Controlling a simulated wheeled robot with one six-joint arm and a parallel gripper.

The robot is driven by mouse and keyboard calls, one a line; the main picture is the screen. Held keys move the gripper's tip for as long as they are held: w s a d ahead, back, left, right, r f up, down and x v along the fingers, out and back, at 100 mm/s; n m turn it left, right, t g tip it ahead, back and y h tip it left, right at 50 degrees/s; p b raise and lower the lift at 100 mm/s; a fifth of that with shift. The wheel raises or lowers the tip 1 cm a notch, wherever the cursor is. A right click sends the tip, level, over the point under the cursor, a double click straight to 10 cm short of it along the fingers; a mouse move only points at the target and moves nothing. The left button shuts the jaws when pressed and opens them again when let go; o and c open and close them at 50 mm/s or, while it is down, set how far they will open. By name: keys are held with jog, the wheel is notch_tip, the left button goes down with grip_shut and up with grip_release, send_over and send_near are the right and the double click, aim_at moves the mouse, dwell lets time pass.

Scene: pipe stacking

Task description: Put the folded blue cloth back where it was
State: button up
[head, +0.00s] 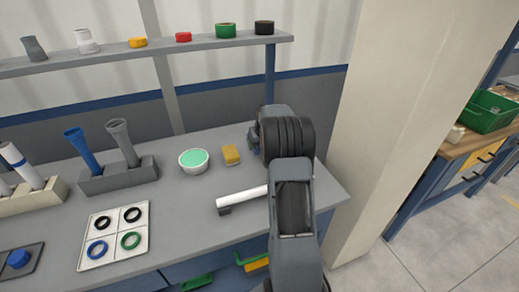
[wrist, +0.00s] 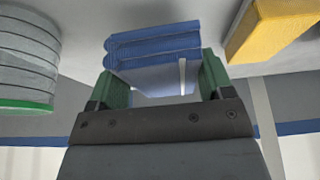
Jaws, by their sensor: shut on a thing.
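The folded blue cloth (wrist: 152,48) is between the two green fingers of my gripper (wrist: 158,75) in the wrist view. My gripper is shut on it, with a finger against each side. A thin pale strip shows on the cloth's face. In the head view my arm hides the gripper and cloth, at the right part of the grey bench (head: 185,238). Whether the cloth touches the bench cannot be told.
A yellow sponge (head: 231,155) and a bowl with green contents (head: 194,161) stand left of my wrist. A white pipe (head: 243,198) lies in front. A white tray (head: 114,236) holds rings. A shelf (head: 150,49) runs behind; a pillar (head: 388,120) stands right.

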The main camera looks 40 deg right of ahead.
jog(key=shift+w+x, duration=0.2)
jog(key=shift+x, duration=0.75)
jog(key=shift+f, duration=1.25)
jog(key=shift+f, duration=0.15)
jog(key=o, duration=0.8)
jog(key=shift+s, duration=0.1)
